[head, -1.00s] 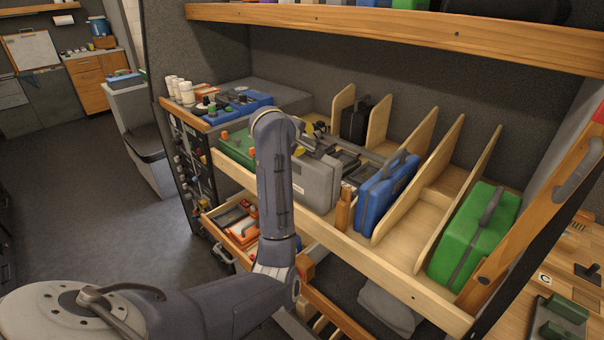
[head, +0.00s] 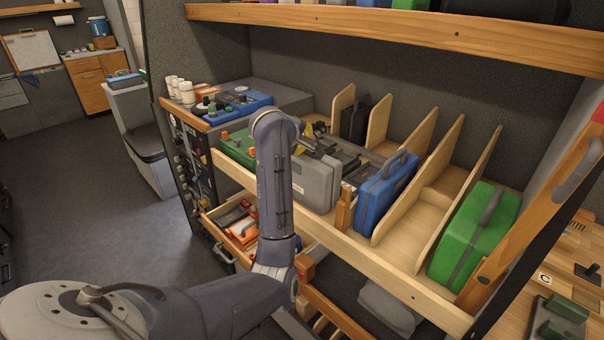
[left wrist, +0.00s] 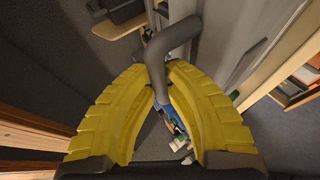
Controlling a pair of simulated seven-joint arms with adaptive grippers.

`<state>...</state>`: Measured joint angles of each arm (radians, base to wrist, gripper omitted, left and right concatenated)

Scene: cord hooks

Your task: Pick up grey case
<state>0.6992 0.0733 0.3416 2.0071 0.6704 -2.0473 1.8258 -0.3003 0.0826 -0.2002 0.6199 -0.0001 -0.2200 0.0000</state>
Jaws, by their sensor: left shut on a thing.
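The grey case (head: 320,185) stands upright on the wooden shelf in the head view, partly hidden behind my left arm. It is between a green case (head: 240,146) on its left and a blue case (head: 387,192) on its right. My left gripper's yellow fingers (left wrist: 164,78) are shut on a grey curved handle (left wrist: 163,48) in the left wrist view. In the head view only small yellow parts of this gripper show, at the top of the grey case. I cannot tell whether the case is clear of the shelf. My right gripper is not in view.
Wooden dividers (head: 424,190) split the shelf, with another green case (head: 474,235) at the right. An upper shelf board (head: 400,27) runs above. An open drawer (head: 222,238) with tools juts out below, left of my arm.

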